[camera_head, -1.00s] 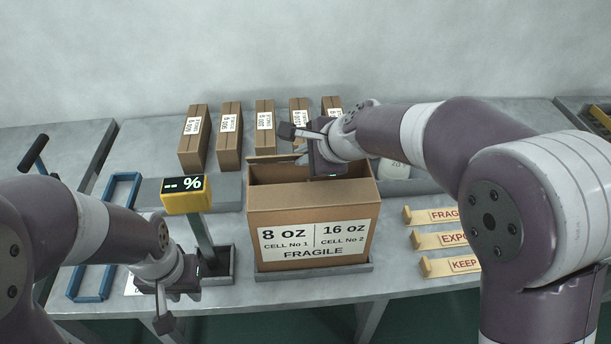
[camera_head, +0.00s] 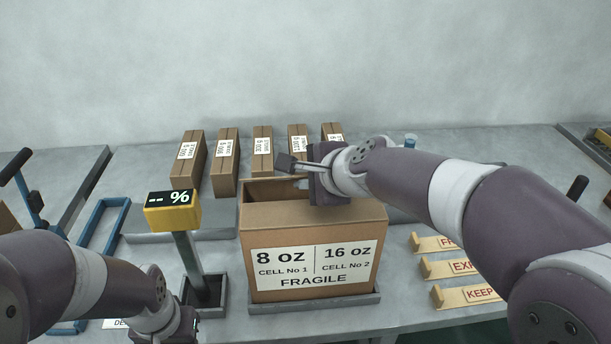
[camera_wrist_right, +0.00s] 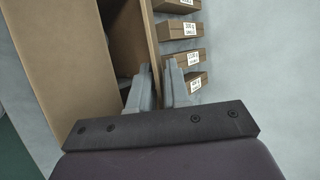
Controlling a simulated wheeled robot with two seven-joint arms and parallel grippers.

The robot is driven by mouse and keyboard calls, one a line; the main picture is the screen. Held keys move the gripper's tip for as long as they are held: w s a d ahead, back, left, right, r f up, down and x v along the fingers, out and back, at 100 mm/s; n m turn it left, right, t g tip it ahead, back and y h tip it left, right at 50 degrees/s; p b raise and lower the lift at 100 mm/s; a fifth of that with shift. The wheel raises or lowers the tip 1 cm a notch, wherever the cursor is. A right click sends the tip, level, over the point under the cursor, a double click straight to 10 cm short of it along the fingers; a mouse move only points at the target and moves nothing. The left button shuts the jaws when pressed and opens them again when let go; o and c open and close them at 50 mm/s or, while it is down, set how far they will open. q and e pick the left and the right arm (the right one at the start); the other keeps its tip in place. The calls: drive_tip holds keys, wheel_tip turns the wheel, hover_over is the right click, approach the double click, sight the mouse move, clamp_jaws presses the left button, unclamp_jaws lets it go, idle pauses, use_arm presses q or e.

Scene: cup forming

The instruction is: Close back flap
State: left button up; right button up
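The carton (camera_head: 312,222), labelled 8 oz, 16 oz and FRAGILE, stands upright at the centre. A panel covers the front part of its top, and a dark gap is open at the back. My right gripper (camera_head: 297,170) hangs over the back edge, pointing left. In the right wrist view its fingers (camera_wrist_right: 158,85) are a little apart, on either side of the narrow back panel (camera_wrist_right: 149,35); I cannot tell whether they touch it. The back flap is hardly distinguishable in the head view. My left gripper (camera_head: 172,328) is low at the left, cut off by the frame.
Several small labelled boxes (camera_head: 226,160) stand behind the carton. A yellow percent display (camera_head: 172,210) on a post stands to its left, beside a blue frame (camera_head: 98,225). Wooden label strips (camera_head: 452,267) lie to the right. The carton sits in a grey tray (camera_head: 335,302).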

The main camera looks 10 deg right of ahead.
drive_tip(key=shift+o, duration=0.4)
drive_tip(key=shift+s+d+r, duration=0.15)
drive_tip(key=shift+s+r, duration=0.1)
drive_tip(key=shift+r, duration=0.05)
drive_tip(key=p+v, duration=0.1)
drive_tip(key=v, duration=1.1)
drive_tip(key=shift+f+p, duration=0.1)
drive_tip(key=shift+p, duration=0.25)
